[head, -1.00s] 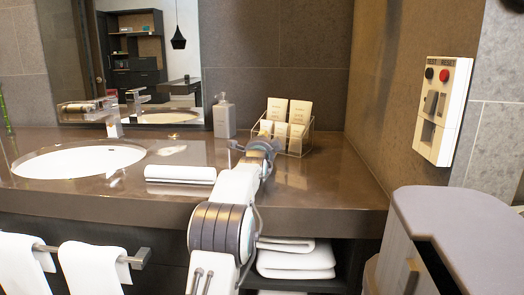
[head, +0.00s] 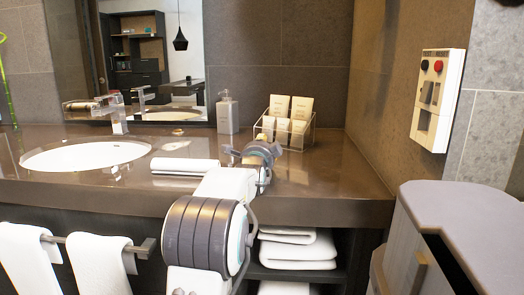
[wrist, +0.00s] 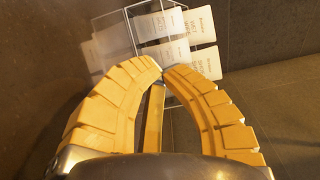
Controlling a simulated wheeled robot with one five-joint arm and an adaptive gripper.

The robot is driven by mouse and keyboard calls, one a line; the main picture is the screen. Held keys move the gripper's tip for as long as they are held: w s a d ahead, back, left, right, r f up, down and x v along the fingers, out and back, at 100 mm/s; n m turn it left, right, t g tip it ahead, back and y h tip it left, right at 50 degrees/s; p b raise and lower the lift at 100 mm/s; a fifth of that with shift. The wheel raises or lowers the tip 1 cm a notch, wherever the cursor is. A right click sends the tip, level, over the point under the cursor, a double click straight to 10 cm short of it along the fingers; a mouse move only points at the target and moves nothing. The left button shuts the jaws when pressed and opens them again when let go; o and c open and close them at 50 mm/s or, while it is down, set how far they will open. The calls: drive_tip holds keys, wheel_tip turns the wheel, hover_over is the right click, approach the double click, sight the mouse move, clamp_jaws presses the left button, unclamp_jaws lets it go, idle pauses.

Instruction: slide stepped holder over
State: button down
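The stepped holder (head: 308,135) is a clear stand with tiers of cream packets, upright on the brown counter near the back wall. In the wrist view the holder (wrist: 131,38) shows beyond the fingertips, with its packets tilted across the top. My gripper (head: 254,153) is just in front and to the left of it in the head view, low over the counter. In the wrist view my gripper (wrist: 164,69) has its yellow fingertips drawn almost together with nothing seen between them. Whether the tips touch the holder cannot be told.
A soap dispenser (head: 227,113) stands to the left of the holder. A rolled white towel (head: 184,166) lies left of my gripper, and the sink (head: 85,155) is further left. The counter (head: 335,175) is clear to the holder's right, up to the side wall.

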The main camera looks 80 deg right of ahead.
drive_tip(key=shift+a, duration=1.7)
